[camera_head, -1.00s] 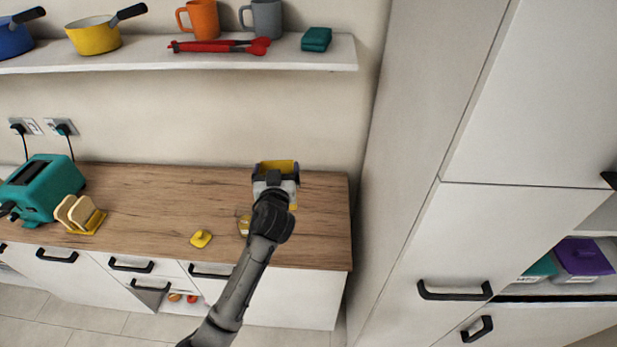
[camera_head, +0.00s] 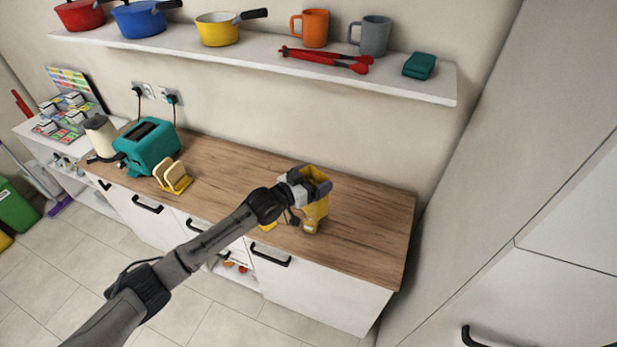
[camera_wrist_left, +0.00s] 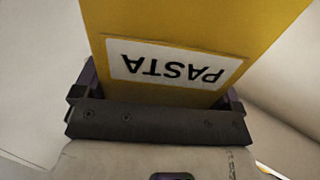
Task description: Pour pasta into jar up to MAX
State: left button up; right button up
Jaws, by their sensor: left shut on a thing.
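My left gripper (camera_head: 311,187) is shut on a yellow pasta box (camera_head: 316,209) above the right part of the counter. The box looks roughly upright, with its open top showing. In the left wrist view the box (camera_wrist_left: 195,22) fills the space between the fingers (camera_wrist_left: 158,95), its white PASTA label upside down. A small jar (camera_head: 310,227) seems to stand just below the box, partly hidden; its MAX mark and contents cannot be made out. A yellow lid (camera_head: 268,226) lies left of it, partly behind my arm. My right gripper is not in view.
The wooden counter (camera_head: 365,213) is clear to the right. A teal toaster (camera_head: 147,146) and toast rack (camera_head: 174,178) stand left. A wall shelf (camera_head: 400,84) with pans, mugs, red tongs and a teal item hangs above. A tall cabinet (camera_head: 520,190) stands right.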

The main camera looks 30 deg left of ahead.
aim_at(316, 210)
pick_arm(q)
jog(key=shift+d+r, duration=0.1)
jog(key=shift+r, duration=0.15)
jog(key=shift+n+g, duration=0.5)
jog(key=shift+g, duration=0.1)
jog(key=shift+f+b, duration=1.65)
jog(key=shift+f, duration=1.45)
jog(key=shift+r, duration=0.1)
jog(key=shift+f, duration=0.85)
jog(key=shift+f+n+g, duration=0.3)
